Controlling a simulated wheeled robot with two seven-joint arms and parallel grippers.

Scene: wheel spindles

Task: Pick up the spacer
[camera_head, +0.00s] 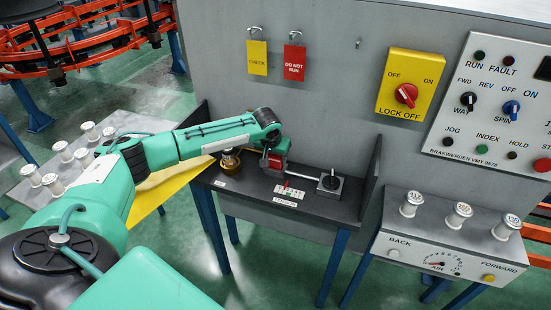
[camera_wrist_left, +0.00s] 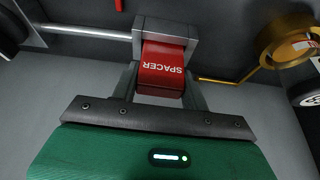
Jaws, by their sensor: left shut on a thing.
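The red spacer (camera_wrist_left: 162,68), lettered "SPACER" in white, sits between the fingers of my left gripper (camera_wrist_left: 160,85) in the left wrist view. The gripper is shut on it. In the head view my left gripper (camera_head: 274,156) is over the dark shelf (camera_head: 254,187) against the grey cabinet, with the red of the spacer (camera_head: 270,161) showing at its fingers. Whether the spacer touches the shelf cannot be told. My right gripper is not in view.
A brass part (camera_head: 230,160) stands left of the gripper on the shelf. A grey block with a black-knobbed rod (camera_head: 329,186) stands to the right. A small card (camera_head: 289,193) lies in front. Side walls bound the shelf.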

